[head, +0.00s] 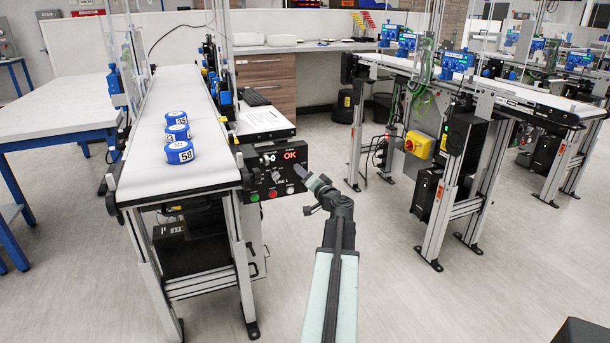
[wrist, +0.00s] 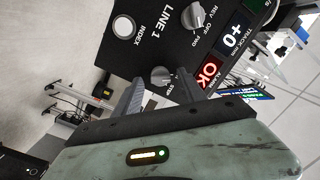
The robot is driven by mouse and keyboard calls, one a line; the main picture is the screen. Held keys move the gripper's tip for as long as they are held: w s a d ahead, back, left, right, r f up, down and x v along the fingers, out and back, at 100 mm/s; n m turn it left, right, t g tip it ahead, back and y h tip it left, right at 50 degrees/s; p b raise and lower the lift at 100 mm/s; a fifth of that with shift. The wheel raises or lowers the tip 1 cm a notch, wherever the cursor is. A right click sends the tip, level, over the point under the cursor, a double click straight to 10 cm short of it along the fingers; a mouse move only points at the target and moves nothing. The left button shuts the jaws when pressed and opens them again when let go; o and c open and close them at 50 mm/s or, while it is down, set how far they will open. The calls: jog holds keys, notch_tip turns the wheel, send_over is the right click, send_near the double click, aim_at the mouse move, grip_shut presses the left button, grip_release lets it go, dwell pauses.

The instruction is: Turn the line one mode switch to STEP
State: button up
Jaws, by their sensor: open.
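The line 1 control panel (head: 262,192) is a black box on the near end of the left conveyor. In the wrist view, the panel (wrist: 178,55) appears rotated, with "LINE 1" lettering. A grey rotary switch (wrist: 160,76) lies between the fingertips of my gripper (wrist: 158,82); its label is mostly hidden by a finger, so its setting cannot be told. The open fingers appear on either side of this knob; contact is unclear. Another knob (wrist: 195,41) is marked REV, OFF, FWD. In the head view, my gripper (head: 306,174) reaches the panel's right side.
A white INDEX button (wrist: 123,26) and a red OK display (wrist: 209,72) are on the panel. Several blue numbered pucks (head: 180,152) stand on the left conveyor belt (head: 185,102). Another conveyor (head: 470,84) stands at right.

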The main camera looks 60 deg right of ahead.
grip_shut()
jog(key=shift+m, duration=0.3)
